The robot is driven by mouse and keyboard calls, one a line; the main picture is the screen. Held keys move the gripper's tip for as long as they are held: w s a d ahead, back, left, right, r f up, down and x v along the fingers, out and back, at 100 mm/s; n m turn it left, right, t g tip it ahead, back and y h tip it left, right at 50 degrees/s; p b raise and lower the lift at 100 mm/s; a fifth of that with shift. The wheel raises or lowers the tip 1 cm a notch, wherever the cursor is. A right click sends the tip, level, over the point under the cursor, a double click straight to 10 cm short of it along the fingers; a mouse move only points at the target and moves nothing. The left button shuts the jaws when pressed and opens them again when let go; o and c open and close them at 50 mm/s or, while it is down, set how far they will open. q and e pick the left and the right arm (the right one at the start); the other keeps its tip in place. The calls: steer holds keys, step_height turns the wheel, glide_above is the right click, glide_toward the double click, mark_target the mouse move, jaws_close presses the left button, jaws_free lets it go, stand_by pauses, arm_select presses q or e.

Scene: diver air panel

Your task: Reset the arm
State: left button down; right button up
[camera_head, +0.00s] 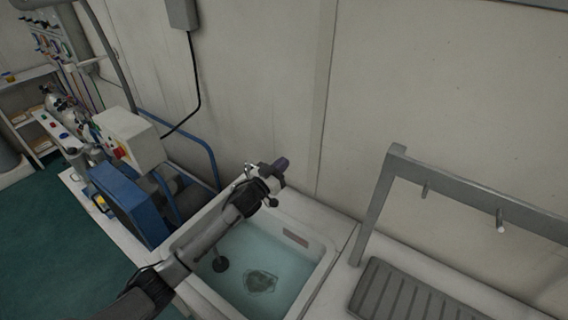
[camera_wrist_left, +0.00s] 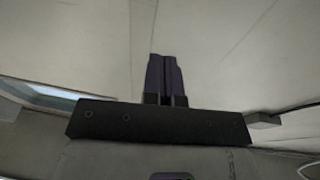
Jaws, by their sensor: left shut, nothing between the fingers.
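My left arm reaches in from the lower left in the head view, over a white sink basin filled with water. My left gripper (camera_head: 280,164) is above the far edge of the basin, near the wall. Its dark fingers are shut with nothing between them. The left wrist view shows the fingers (camera_wrist_left: 165,78) close together against a pale wall. My right gripper is in neither view.
The water-filled basin (camera_head: 318,277) stands below my arm. A grey rack with pegs (camera_head: 383,200) and a ribbed grey tray (camera_head: 400,295) are on the right. A blue machine (camera_head: 128,205) and a white control box (camera_head: 130,140) stand on the left.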

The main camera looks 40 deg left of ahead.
arm_select(q)
steer(key=shift+w+d+r, duration=0.1)
steer(key=shift+d+r, duration=0.2)
steer(key=shift+d, duration=0.05)
